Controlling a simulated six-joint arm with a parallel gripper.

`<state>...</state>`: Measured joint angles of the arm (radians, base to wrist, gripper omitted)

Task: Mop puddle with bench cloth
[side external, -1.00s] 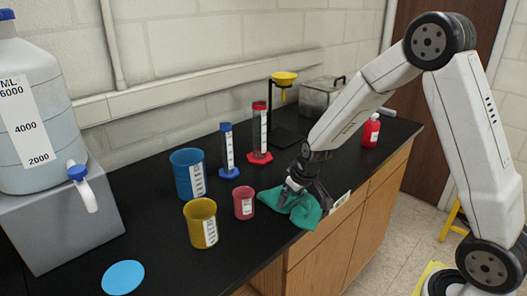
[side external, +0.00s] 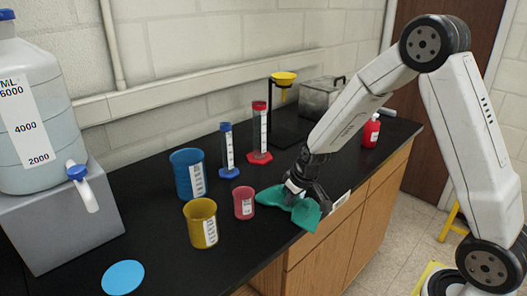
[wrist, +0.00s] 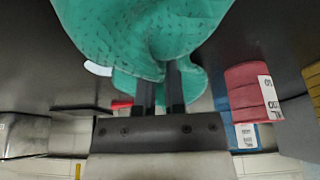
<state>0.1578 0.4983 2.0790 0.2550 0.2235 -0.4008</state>
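The green bench cloth (side external: 305,213) is crumpled near the front edge of the black bench, its right end at the edge. My gripper (side external: 294,189) points down onto its middle. In the wrist view, the cloth (wrist: 145,35) fills the top and gathers in folds at the fingers. My gripper (wrist: 161,80) has its two fingers close together, pinching a fold of cloth; the tips are partly hidden by it. The puddle (side external: 123,277) is a flat light-blue disc at the near left of the bench, well apart from the cloth.
Between cloth and puddle stand a small red beaker (side external: 243,203), a yellow beaker (side external: 201,224) and a blue beaker (side external: 188,174). Behind are two cylinders (side external: 228,150) (side external: 260,135) and a funnel stand (side external: 284,100). A large carboy (side external: 40,110) stands left.

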